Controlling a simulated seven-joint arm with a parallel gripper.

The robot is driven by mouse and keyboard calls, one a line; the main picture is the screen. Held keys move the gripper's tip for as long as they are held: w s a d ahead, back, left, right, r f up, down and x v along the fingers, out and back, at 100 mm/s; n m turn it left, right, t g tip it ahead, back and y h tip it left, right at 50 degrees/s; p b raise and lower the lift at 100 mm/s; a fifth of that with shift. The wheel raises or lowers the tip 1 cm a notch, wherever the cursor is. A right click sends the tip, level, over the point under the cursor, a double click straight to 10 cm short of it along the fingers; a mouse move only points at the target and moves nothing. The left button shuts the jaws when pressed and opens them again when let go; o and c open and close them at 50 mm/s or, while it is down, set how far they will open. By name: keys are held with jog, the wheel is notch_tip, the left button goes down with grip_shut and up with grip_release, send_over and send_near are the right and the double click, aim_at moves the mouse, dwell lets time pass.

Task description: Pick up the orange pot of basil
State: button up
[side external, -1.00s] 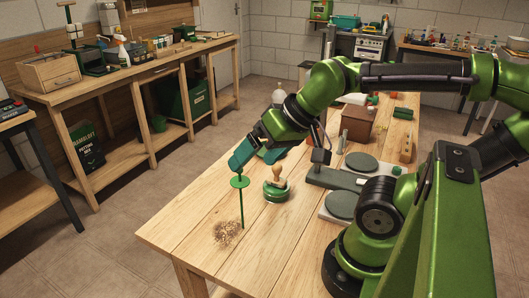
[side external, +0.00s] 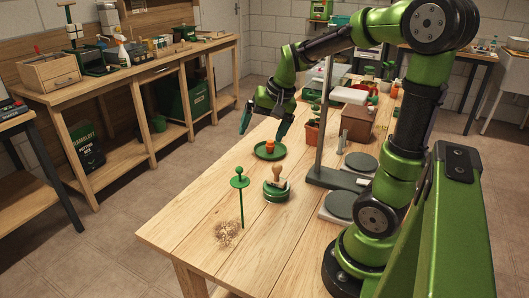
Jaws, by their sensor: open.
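My gripper (side external: 262,134) is open and empty, with its fingers pointing down over the far left part of the table. Just below and beyond its fingertips is a green saucer (side external: 262,156) with a small orange object (side external: 270,146) on it; I cannot make out leaves on it. An orange-brown pot (side external: 312,134) with a green plant (side external: 316,109) stands to the right of my gripper, partly behind a grey post. Another small orange thing (side external: 395,89) is at the far right end of the table, too small to identify. I cannot tell which is the basil.
A grey post on a base (side external: 325,178) stands mid-table, near grey round plates (side external: 342,204) and a brown box (side external: 357,122). A wooden-handled stamp (side external: 277,185), a green stake (side external: 240,200) and spilled soil (side external: 228,234) are nearer.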

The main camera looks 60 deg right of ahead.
jog(key=d+f+m+g+h, duration=0.1)
jog(key=d+f+m+g, duration=0.15)
jog(key=d, duration=0.95)
jog(key=m+g+h, duration=0.3)
jog(key=m+h, duration=0.1)
jog(key=m, duration=0.2)
send_near(316, 127)
jog(key=shift+t, duration=0.25)
jog(key=x, duration=0.8)
jog(key=shift+s+d+f, duration=0.15)
jog(key=shift+s, duration=0.05)
jog(key=shift+w+x, duration=0.15)
jog(key=shift+x, duration=1.2)
jog(key=shift+w+x, duration=0.1)
jog(key=shift+x, duration=1.25)
jog(key=shift+f, duration=0.1)
jog(key=shift+c, duration=0.3)
